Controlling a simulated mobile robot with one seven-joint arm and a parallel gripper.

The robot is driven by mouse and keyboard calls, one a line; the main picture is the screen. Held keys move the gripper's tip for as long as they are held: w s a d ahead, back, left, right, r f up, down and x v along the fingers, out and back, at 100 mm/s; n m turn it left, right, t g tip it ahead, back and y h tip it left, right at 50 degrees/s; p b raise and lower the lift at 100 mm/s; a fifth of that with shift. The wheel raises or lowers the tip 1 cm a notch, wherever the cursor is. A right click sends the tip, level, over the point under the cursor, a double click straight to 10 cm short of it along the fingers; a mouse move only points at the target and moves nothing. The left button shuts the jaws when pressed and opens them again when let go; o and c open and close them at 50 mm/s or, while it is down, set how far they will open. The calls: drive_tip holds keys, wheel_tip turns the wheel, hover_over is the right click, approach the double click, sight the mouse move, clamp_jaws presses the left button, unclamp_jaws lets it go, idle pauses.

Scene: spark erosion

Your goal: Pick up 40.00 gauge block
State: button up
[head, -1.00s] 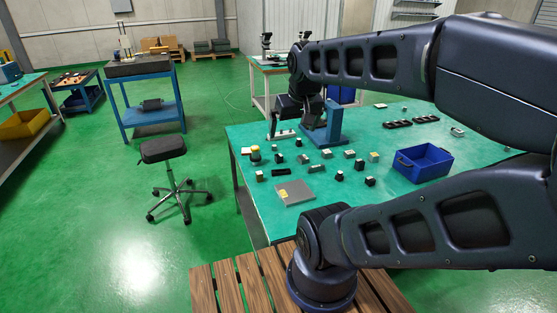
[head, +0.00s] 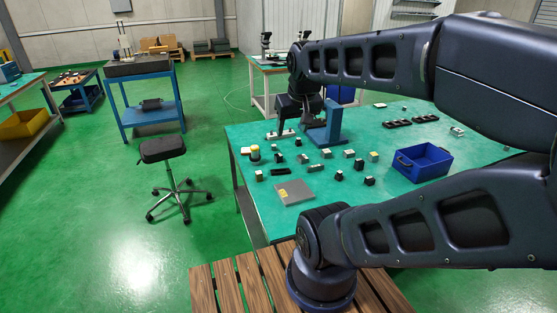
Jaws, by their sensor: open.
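My gripper (head: 289,127) is open at the far left part of the green-topped table (head: 235,133), pointing down. Just below its fingers lies a pale, long, flat piece (head: 280,136) with dark details, partly covered by the gripper. I cannot tell whether the fingers touch it or are above it. Several small blocks and dark pieces, such as a pale-topped block (head: 349,154), stand on the middle of the table. No marking is legible at this size, so I cannot tell which piece is the 40.00 gauge block.
A blue upright stand (head: 332,123) is close to the right of my gripper. A blue bin (head: 423,170) stands at the right, with black holders (head: 411,122) behind it. A grey plate (head: 293,192) lies at the front. A stool (head: 163,150) stands left of the table.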

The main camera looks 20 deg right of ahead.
drive_tip(key=n+g+h, duration=0.4)
drive_tip(key=n+h, duration=0.1)
drive_tip(key=n, duration=1.4)
hover_over(278, 155)
drive_tip(key=a, duration=0.4)
wheel_tip(278, 155, down, 31)
drive_tip(key=x, duration=1)
drive_tip(key=shift+s+f, duration=0.3)
